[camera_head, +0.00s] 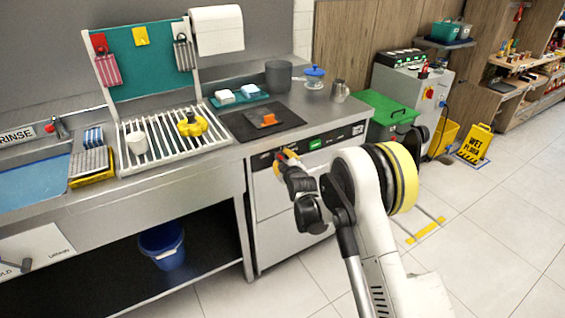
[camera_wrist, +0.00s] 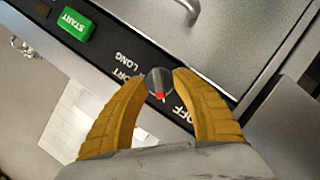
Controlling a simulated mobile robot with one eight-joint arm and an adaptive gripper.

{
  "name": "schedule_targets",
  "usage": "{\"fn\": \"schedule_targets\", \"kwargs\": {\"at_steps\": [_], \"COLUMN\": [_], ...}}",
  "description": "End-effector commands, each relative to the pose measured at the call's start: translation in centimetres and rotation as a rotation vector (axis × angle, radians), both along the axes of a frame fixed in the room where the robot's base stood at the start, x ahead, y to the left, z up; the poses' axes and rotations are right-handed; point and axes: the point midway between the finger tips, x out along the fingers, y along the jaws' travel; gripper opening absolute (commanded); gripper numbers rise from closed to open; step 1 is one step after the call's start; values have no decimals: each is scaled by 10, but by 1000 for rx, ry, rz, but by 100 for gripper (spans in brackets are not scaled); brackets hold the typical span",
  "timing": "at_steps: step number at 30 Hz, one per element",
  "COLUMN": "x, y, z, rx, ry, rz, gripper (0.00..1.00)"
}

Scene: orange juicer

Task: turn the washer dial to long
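The washer dial (camera_wrist: 155,78) is a small dark round knob in the wrist view. A red mark shows on its lower side in that picture, pointing at none of the readable words. The OFF label (camera_wrist: 180,114) is to its lower right. The LONG label (camera_wrist: 115,55) and the partly covered SHORT label are to its left. My gripper (camera_wrist: 160,77) has its two yellow fingers on either side of the dial, and the tips appear to touch it. In the head view my gripper (camera_head: 285,160) is at the washer's front panel (camera_head: 345,136) and hides the dial.
The green START button (camera_wrist: 75,23) is on the same panel, also seen in the head view. A metal handle (camera_wrist: 188,10) is near the dial. A drying rack (camera_head: 165,138) and a dark mat (camera_head: 262,121) are on the counter. The floor to the right is mostly clear.

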Motion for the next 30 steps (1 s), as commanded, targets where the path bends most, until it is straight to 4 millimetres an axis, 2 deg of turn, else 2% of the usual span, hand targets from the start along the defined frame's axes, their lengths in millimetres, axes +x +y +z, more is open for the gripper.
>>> {"fn": "schedule_targets", "kwargs": {"at_steps": [9, 11, 12, 13, 23, 30], "x": [3, 3, 3, 3, 3, 4], "y": [1, 1, 1, 1, 1, 0], "z": [0, 0, 0, 0, 0, 1], "rx": [0, 0, 0, 0, 13, 99], "ry": [0, 0, 0, 0, 10, 67], "rz": [0, 0, 0, 0, -1, -1], "gripper": [32, 16, 4, 0, 0, 0]}}
